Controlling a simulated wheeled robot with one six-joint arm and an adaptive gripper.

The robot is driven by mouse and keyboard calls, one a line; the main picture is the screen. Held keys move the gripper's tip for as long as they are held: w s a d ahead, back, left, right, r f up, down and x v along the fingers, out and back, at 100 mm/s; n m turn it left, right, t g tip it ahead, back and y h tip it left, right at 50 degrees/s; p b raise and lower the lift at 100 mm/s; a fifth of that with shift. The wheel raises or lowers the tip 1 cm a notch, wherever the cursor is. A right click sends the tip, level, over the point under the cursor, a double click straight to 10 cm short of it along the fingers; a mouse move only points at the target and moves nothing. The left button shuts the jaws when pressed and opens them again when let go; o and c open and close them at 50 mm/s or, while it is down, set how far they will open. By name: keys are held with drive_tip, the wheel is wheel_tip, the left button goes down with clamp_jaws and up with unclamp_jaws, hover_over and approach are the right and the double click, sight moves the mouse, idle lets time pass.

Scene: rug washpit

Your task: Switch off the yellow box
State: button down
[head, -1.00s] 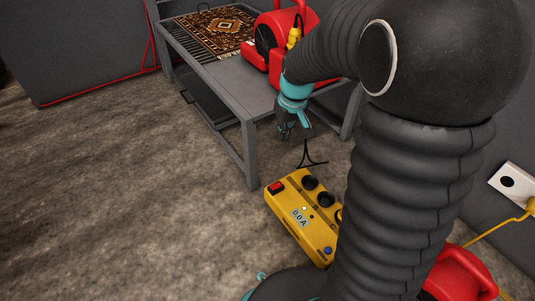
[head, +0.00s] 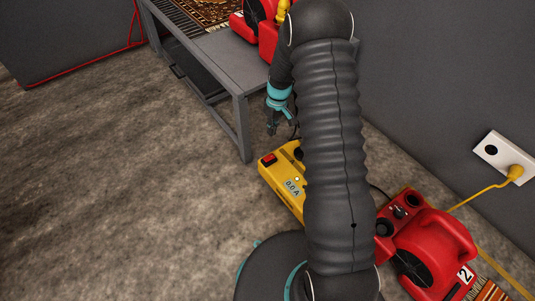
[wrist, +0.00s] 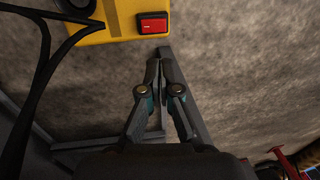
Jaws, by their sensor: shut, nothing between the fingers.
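The yellow box (head: 281,168) lies on the floor, partly hidden behind my arm in the head view. It has a red rocker switch (head: 268,158) at its far left corner and a display reading 0.0 A. In the wrist view the yellow box (wrist: 100,38) is at the top, with the red switch (wrist: 153,24) near its corner. I cannot tell the switch's position. My gripper (wrist: 159,56) is shut and empty; its tips appear just below the switch in that picture, apart from it. In the head view my gripper (head: 272,130) hangs just beyond the box.
A grey table (head: 238,88) with a patterned rug (head: 207,12) and a red blower (head: 262,22) stands behind. Another red blower (head: 432,250) is at lower right. A wall socket (head: 492,152) holds a yellow plug. Black cables (wrist: 42,75) run beside the box. Floor at left is clear.

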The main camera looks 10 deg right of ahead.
sight(267, 159)
drive_tip(key=f, duration=0.4)
drive_tip(key=a+f, duration=0.1)
drive_tip(key=f, duration=0.4)
drive_tip(key=a+f+b, duration=0.1)
drive_tip(key=f, duration=0.4)
drive_tip(key=shift+s, duration=0.4)
drive_tip(key=shift+d, duration=0.1)
drive_tip(key=shift+f+b, duration=0.25)
drive_tip(key=shift+b, duration=0.35)
